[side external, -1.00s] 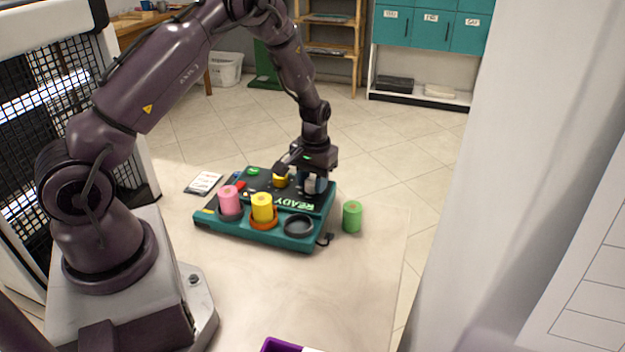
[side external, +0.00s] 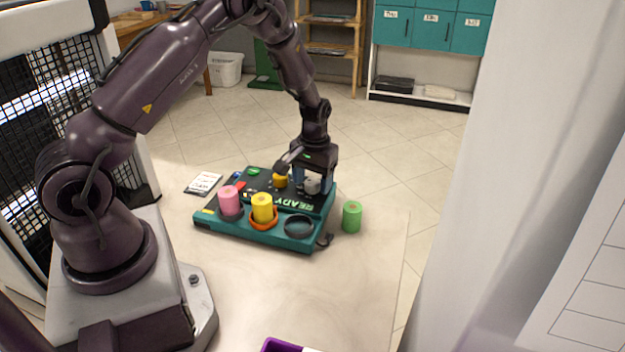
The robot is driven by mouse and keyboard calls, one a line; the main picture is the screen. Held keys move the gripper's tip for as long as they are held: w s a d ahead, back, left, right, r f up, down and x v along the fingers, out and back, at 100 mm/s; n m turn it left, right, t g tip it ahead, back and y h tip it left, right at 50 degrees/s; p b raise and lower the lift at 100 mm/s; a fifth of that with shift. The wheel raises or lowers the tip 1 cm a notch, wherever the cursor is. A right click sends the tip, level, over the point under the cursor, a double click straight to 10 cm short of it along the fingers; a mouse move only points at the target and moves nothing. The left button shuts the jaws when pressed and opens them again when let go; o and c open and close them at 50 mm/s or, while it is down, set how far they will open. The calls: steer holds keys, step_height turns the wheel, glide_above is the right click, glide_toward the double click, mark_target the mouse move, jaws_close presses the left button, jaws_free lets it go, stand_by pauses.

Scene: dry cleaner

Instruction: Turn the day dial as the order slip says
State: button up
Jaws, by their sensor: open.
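The teal machine panel (side external: 262,236) lies on the pale table, with READY showing on its dark top. A grey-white dial (side external: 312,184) stands at its back right, and a yellow knob (side external: 280,180) is left of it. My gripper (side external: 313,188) is open and points down over the grey-white dial, with fingers around it or very close; contact is unclear. I cannot read the dial's marks. A white slip with dark print (side external: 203,184) lies left of the panel, too small to read.
A pink spool (side external: 229,201) and a yellow spool (side external: 262,208) stand in rings on the panel's front. A dark ring (side external: 298,226) beside them is empty. A green spool (side external: 352,217) stands on the table to the right. A purple bin edge (side external: 282,345) shows at the front.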

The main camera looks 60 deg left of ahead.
mark_target(313, 182)
step_height(313, 182, up, 13)
steer(key=shift+d+f, duration=0.15)
steer(key=shift+f, duration=0.05)
steer(key=shift+w, duration=0.1)
steer(key=s+d+r+m+t, duration=0.3)
steer(key=s+d+r, duration=0.4)
steer(key=s, duration=0.3)
steer(key=s+d+r+m+t, duration=0.2)
steer(key=s+d+r+m, duration=0.1)
steer(key=s+d+r, duration=0.5)
steer(key=shift+s+r+m+t, duration=0.4)
steer(key=shift+s+r, duration=0.45)
steer(key=shift+s, duration=0.35)
stand_by(0.4)
